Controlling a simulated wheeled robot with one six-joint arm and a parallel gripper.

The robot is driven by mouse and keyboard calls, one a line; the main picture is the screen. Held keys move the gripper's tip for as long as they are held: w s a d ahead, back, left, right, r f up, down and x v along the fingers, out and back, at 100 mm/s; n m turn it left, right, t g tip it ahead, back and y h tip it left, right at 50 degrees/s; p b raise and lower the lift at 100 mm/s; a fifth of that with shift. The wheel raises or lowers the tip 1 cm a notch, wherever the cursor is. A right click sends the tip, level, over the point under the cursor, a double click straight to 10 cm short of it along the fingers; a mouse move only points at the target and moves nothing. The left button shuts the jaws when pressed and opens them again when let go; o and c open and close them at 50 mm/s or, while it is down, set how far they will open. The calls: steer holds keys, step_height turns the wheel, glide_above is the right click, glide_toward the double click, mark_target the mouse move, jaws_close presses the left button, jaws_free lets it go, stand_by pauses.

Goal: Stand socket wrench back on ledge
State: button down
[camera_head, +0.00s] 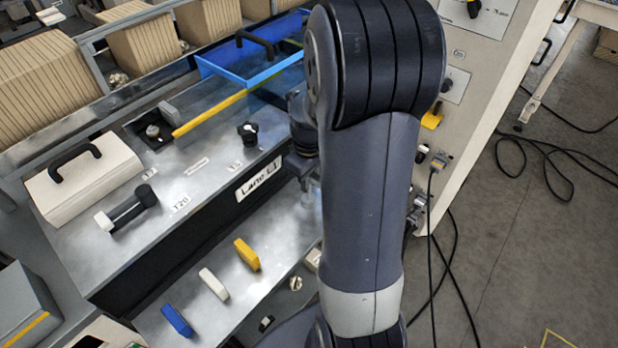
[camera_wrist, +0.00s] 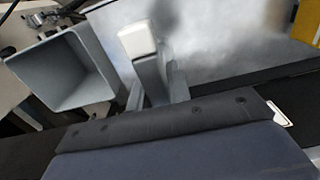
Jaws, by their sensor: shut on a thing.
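In the wrist view my gripper (camera_wrist: 156,88) is shut on a grey piece with a white block end (camera_wrist: 138,40), which I take to be the socket wrench. The white end points up in the picture, and its lower part is hidden between the fingers and behind my wrist. In the head view my arm hides the held piece and most of my gripper, which is beside the front of the metal bench. The ledge (camera_head: 222,318) is the lower metal shelf below the dark "Lane L1" face. I cannot tell whether the held piece touches anything.
Blue (camera_head: 177,321), white (camera_head: 214,284) and yellow (camera_head: 246,254) blocks stand in a row on the ledge. A black-and-white handle (camera_head: 128,208) and a blue tray (camera_head: 235,62) are on the bench top. A grey open box (camera_wrist: 62,72) is left of my fingers.

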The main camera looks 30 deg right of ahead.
steer(key=c, duration=1.3)
jaws_free()
step_height(320, 180, up, 12)
steer(key=shift+r, duration=0.15)
